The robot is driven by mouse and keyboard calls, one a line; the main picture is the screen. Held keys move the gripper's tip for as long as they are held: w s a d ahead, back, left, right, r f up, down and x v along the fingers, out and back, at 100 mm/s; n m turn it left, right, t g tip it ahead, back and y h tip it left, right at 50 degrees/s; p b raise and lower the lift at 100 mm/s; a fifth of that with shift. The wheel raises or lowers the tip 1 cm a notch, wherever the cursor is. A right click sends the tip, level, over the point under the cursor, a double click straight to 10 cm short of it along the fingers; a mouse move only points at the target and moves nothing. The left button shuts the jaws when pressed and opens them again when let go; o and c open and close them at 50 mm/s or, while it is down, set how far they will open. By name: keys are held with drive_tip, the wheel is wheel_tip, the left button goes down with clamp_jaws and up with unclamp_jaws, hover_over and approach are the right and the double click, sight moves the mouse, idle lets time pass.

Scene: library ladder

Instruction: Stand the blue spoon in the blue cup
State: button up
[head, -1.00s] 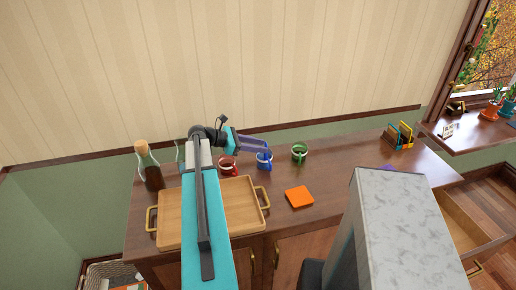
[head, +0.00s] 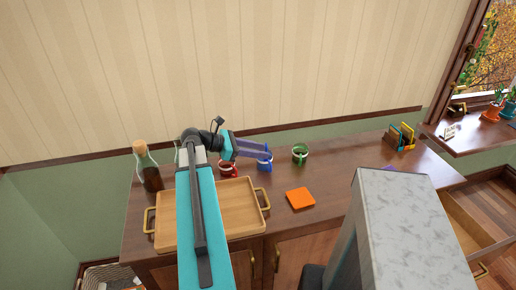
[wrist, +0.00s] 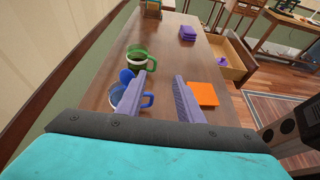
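The blue cup (head: 264,166) stands on the brown cabinet top, between a red cup and a green cup. It also shows in the wrist view (wrist: 147,101), where my left finger hides part of it. A rounded blue spoon end (wrist: 126,75) sticks up at the cup's rim, close beside the left fingertip; the rest of the spoon is hidden. My gripper (wrist: 164,76) is open, with a clear gap between its purple fingers and nothing seen between them. In the head view my gripper (head: 266,150) reaches right, just above and behind the blue cup.
The red cup (head: 228,172) is just left and the green cup (head: 299,158) right. A wooden tray (head: 245,222) and a corked bottle (head: 149,172) are farther left. An orange square (head: 300,198) lies in front. A card holder (head: 401,138) stands at the right back. A drawer (head: 470,230) is open.

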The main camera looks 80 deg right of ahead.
drive_tip(key=s+a+r+p, duration=0.1)
drive_tip(key=a, duration=0.6)
idle(0.3)
drive_tip(key=shift+a+p, duration=0.2)
drive_tip(key=shift+p, duration=1)
drive_tip(key=p, duration=0.3)
drive_tip(key=a+p, duration=0.1)
drive_tip(key=p, duration=0.3)
drive_tip(key=shift+s+a+r, duration=0.1)
drive_tip(key=shift+s+a, duration=0.15)
drive_tip(key=shift+a, duration=0.05)
drive_tip(key=shift+a+p, duration=0.2)
drive_tip(key=shift+p, duration=0.45)
idle(0.3)
